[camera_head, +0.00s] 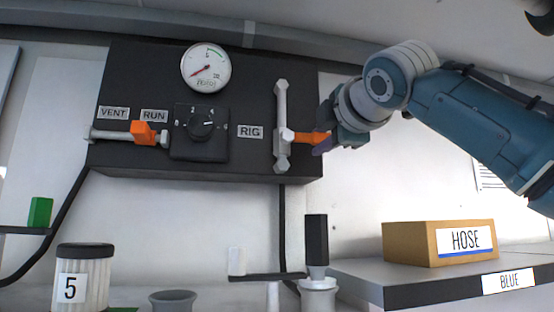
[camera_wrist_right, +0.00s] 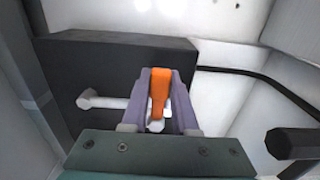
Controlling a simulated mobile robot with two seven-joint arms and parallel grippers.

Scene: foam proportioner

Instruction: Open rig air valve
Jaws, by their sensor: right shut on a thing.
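The rig air valve is on the right side of a black wall panel, beside the RIG label (camera_head: 250,132). It has a grey vertical pipe (camera_head: 282,105) and an orange handle (camera_head: 306,138) that points right, roughly level. My right gripper (camera_head: 322,140) comes in from the right and is shut on the handle's outer end. In the right wrist view, the orange handle (camera_wrist_right: 159,84) sits between the two purple-grey fingers, with the pale pipe (camera_wrist_right: 100,101) behind. My left gripper is not in view.
The panel also bears a gauge (camera_head: 206,68), a selector knob (camera_head: 201,124) and a second orange handle (camera_head: 143,132) by the VENT and RUN labels. Below are a container marked 5 (camera_head: 97,265), a black-topped nozzle (camera_head: 316,240) and a HOSE box (camera_head: 410,243) on a shelf.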

